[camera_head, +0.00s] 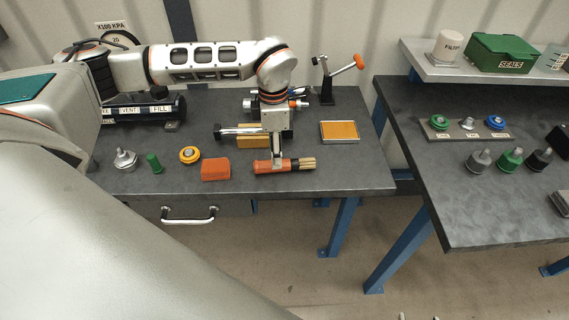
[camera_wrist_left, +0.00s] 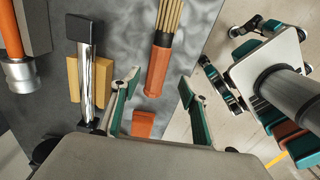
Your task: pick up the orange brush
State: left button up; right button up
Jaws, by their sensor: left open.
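The orange brush (camera_head: 262,167) lies on the grey bench near its front edge, with its pale bristles pointing right. In the left wrist view its orange handle (camera_wrist_left: 160,68) and bristles show large. My left gripper (camera_head: 277,162) is over the handle, pointing down. In the left wrist view my left gripper (camera_wrist_left: 160,86) is open, with one finger on each side of the handle's end and gaps showing. It holds nothing. My right gripper (camera_wrist_left: 218,54) shows at the right of the left wrist view, off the bench, with its fingers apart and empty.
An orange block (camera_head: 215,169) lies just left of the brush. A yellow block (camera_head: 258,142) with a metal-shafted tool lies behind it. A yellow-topped pad (camera_head: 340,131) is to the right. A yellow-ringed coupler (camera_head: 190,155) and a green part (camera_head: 153,163) stand further left.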

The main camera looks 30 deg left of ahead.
aim_at(285, 165)
pick_arm(q)
jog(key=shift+w+a+f, duration=0.1)
jog(key=shift+a+f, duration=0.05)
jog(key=shift+f, duration=1.25)
jog(key=shift+w+a+f, duration=0.1)
jog(key=shift+f, duration=1.25)
jog(key=c, duration=1.2)
